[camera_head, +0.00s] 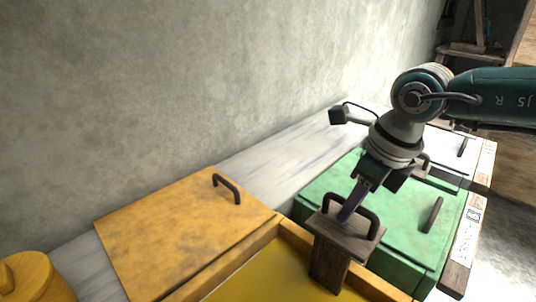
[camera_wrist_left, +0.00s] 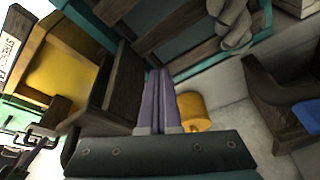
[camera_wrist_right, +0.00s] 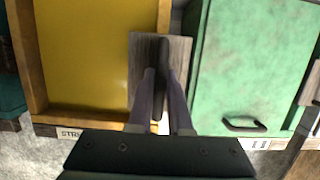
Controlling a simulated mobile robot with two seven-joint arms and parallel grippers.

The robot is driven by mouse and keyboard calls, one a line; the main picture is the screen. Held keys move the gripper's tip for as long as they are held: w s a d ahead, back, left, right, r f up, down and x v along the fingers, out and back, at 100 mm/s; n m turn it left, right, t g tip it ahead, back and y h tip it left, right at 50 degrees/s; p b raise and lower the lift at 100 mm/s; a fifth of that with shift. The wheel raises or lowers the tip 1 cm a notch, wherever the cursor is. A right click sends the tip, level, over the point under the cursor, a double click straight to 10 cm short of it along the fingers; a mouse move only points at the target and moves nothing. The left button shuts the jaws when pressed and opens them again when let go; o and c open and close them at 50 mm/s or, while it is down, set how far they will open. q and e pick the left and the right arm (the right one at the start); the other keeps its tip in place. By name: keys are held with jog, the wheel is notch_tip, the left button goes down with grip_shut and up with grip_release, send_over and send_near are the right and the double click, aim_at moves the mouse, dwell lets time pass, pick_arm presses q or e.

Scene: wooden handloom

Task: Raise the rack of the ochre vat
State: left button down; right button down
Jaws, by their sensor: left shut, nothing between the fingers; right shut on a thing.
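The ochre vat (camera_head: 262,242) is open, with dark yellow liquid (camera_head: 275,275) inside. Its rack (camera_head: 328,264) is a brown wooden board under a flat top, with a dark arched handle (camera_head: 372,210), at the vat's right side. My right gripper (camera_head: 346,214) is shut on the handle from above. The right wrist view shows the rack top (camera_wrist_right: 180,50) beneath the fingers (camera_wrist_right: 158,72), between yellow liquid and a green lid. How high the rack sits above the liquid is unclear. My left gripper (camera_wrist_left: 159,78) shows only in its wrist view, shut and empty.
A yellow lid (camera_head: 180,235) with a dark handle lies left of the open vat. A green-lidded vat (camera_head: 400,240) stands close on the right. A yellow lidded pot (camera_head: 32,280) is at lower left. A grey wall (camera_head: 200,90) runs behind.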

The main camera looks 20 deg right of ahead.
jog(key=w+a+p+v, duration=0.1)
jog(key=w+p+v, duration=0.1)
jog(key=p+v, duration=0.6)
jog(key=v, duration=0.3)
jog(key=shift+w+p, duration=0.3)
jog(key=shift+p, duration=0.05)
jog(key=c, duration=1.1)
grip_release()
jog(key=shift+r, duration=0.1)
jog(key=o, duration=1.1)
jog(key=w+p+v, duration=0.1)
jog(key=p+v, duration=0.5)
jog(key=shift+a+r, duration=0.25)
jog(key=shift+r, duration=0.3)
jog(key=shift+w, duration=0.1)
